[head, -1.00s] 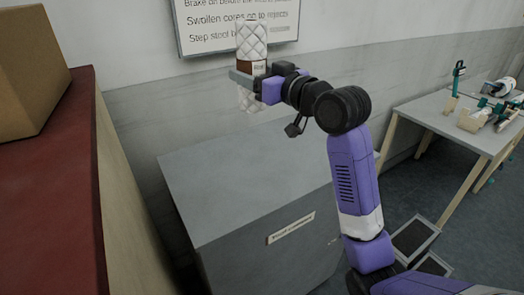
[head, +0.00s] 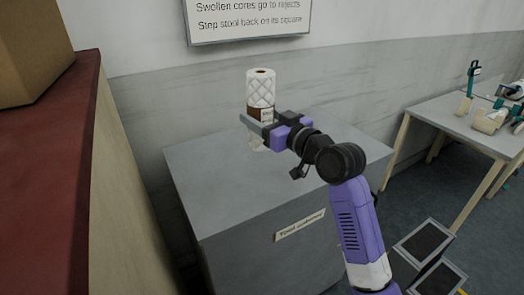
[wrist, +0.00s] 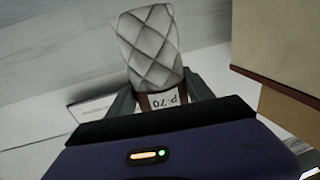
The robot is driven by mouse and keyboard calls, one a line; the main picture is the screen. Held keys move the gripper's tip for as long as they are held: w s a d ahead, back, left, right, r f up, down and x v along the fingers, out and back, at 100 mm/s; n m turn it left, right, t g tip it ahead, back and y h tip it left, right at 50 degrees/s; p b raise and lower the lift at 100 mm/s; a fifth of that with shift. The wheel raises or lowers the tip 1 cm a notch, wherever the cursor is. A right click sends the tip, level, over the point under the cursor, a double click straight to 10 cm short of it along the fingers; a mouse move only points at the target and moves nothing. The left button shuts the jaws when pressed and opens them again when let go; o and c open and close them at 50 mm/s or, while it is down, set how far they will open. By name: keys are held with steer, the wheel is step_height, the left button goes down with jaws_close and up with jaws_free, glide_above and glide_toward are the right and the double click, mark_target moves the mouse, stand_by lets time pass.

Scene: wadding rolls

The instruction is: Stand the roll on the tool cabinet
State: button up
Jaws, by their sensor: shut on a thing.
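The roll (head: 260,89) is white and quilted, with a brown band and a label. It is upright in my gripper (head: 262,124), which is shut on it around the band. The wrist view shows the quilted roll (wrist: 151,45) between the fingers, with a label reading P-70. The grey tool cabinet (head: 220,196) has a flat bare top and a name label on its front. The roll is over the back part of that top in the head view. I cannot tell whether its lower end touches the top.
A red-topped unit (head: 45,180) with a cardboard box (head: 30,50) stands at the left. A grey table (head: 450,120) with tools is at the right. A wall with a sign (head: 248,18) is behind the cabinet. The rest of the cabinet top is clear.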

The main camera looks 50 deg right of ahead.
step_height(320, 180, down, 11)
steer(key=shift+r, duration=0.15)
steer(key=shift+f+b, duration=0.2)
steer(key=shift+b, duration=0.25)
steer(key=o, duration=1.4)
steer(key=shift+c, duration=0.2)
steer(key=shift+r, duration=0.15)
steer(key=shift+r+p, duration=0.2)
steer(key=shift+p, duration=0.2)
steer(key=s+b, duration=0.1)
steer(key=s, duration=0.2)
steer(key=s+a+b, duration=0.1)
steer(key=s, duration=0.3)
steer(key=s+b, duration=0.1)
steer(key=s, duration=0.2)
steer(key=shift+s+a+f+b, duration=0.15)
steer(key=shift+s+f+b, duration=0.1)
steer(key=shift+b, duration=0.15)
steer(key=shift+s+a+r, duration=0.1)
steer(key=shift+s, duration=0.65)
